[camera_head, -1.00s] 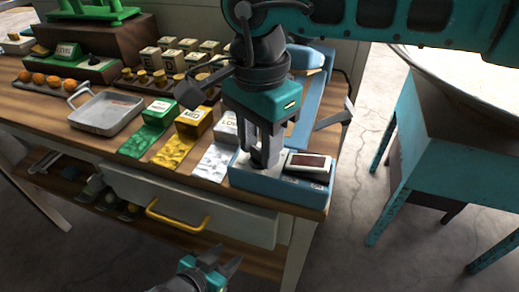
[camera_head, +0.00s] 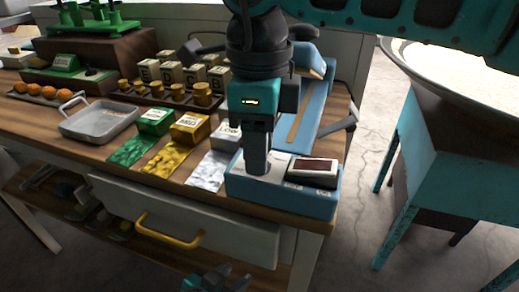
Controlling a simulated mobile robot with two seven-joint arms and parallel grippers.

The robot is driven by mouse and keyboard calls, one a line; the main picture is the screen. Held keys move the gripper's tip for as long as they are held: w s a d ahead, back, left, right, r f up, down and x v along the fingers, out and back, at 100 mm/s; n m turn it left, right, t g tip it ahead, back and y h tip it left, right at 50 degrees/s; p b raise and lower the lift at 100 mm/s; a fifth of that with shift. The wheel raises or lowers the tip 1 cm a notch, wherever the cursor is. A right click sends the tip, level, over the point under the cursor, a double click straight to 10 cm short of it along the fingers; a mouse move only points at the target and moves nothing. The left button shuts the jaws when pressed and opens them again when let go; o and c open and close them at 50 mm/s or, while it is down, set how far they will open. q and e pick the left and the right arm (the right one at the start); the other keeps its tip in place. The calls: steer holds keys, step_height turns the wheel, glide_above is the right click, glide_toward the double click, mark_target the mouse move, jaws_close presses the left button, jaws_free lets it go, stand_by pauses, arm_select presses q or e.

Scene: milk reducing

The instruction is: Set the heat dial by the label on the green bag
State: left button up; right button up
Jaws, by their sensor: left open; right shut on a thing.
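A green bag (camera_head: 130,150) lies on the table with a green label block (camera_head: 154,121) behind it; the label's word is too small for me to read surely. A gold bag (camera_head: 165,162) with a MED label and a silver bag (camera_head: 208,172) with a LOW label lie to its right. My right gripper (camera_head: 257,170) points down onto the top of a blue appliance (camera_head: 275,197), left of its dark display. It is shut on what appears to be the heat dial, which the fingers hide. My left gripper (camera_head: 222,280) is open and empty at the bottom edge, before the drawer.
A grey pan (camera_head: 98,122) stands left of the bags. Behind are lettered blocks (camera_head: 170,76), brass weights and a green scale (camera_head: 92,17). A drawer with a yellow handle (camera_head: 168,236) is below the tabletop. A teal stand (camera_head: 445,160) is at the right.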

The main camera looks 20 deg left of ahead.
steer(key=m+b, duration=0.1)
steer(key=m, duration=0.4)
steer(key=shift+m+b, duration=0.3)
steer(key=shift+b, duration=0.05)
arm_select(q)
steer(key=f, duration=0.2)
steer(key=f+b, duration=0.1)
steer(key=f, duration=0.1)
steer(key=shift+s, duration=0.2)
arm_select(e)
steer(key=m, duration=0.4)
steer(key=shift+r+m, duration=0.1)
steer(key=shift+m, duration=0.3)
steer(key=o, duration=0.8)
steer(key=shift+c, duration=0.2)
arm_select(q)
step_height(320, 180, up, 3)
steer(key=p, duration=0.2)
steer(key=shift+d+r+p, duration=0.1)
steer(key=shift+p, duration=0.2)
arm_select(e)
step_height(320, 180, up, 13)
